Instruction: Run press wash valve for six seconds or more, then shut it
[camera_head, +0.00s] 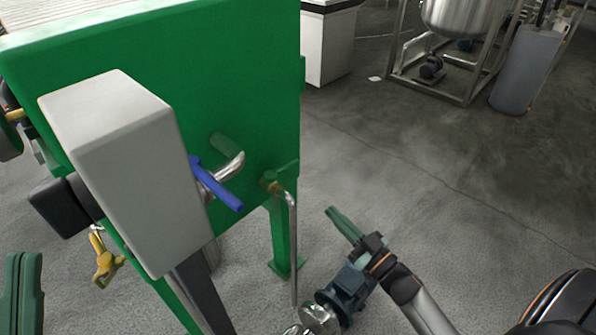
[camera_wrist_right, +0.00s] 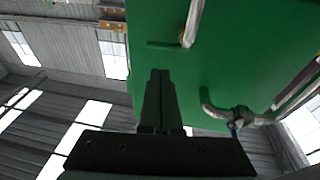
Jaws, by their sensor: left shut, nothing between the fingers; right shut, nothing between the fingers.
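A valve with a blue lever (camera_head: 218,185) sits on a short bent metal pipe at the end of the green press (camera_head: 250,85). The lever slants down to the right and appears to lie across the pipe. My right gripper (camera_head: 340,219) is shut and empty, to the right of the lever and apart from it. In the right wrist view, its fingers (camera_wrist_right: 158,98) point at the green panel, and the valve's blue handle (camera_wrist_right: 235,129) is partly seen at right. My left gripper (camera_head: 24,275) is shut and empty at the lower left edge.
A grey box (camera_head: 125,170) stands close left of the blue lever. A yellow-handled valve (camera_head: 104,260) hangs below it. Open floor (camera_head: 450,180) lies to the right.

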